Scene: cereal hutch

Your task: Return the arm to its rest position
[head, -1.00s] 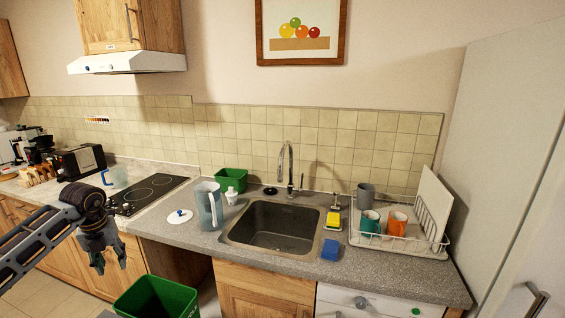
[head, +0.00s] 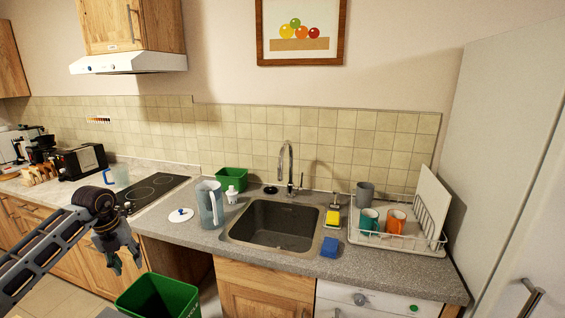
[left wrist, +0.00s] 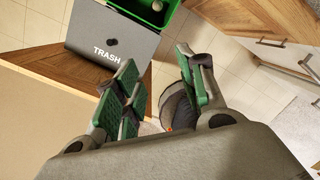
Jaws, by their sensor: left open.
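My left gripper (head: 126,258) hangs at the left of the head view, in front of the wooden cabinets and left of the green bin. It is open, with its fingers pointing down. In the left wrist view its green-padded fingers (left wrist: 160,98) stand apart with nothing between them. A dark rounded thing (left wrist: 177,108) shows behind the right finger; I cannot tell what it is. My right gripper does not show in either view.
A green bin (head: 158,296) stands below the counter, near my left gripper. On the counter are a pitcher (head: 209,204), a sink (head: 275,225), a blue sponge (head: 331,247) and a dish rack (head: 440,252) with mugs. A grey box marked TRASH (left wrist: 112,42) shows in the left wrist view.

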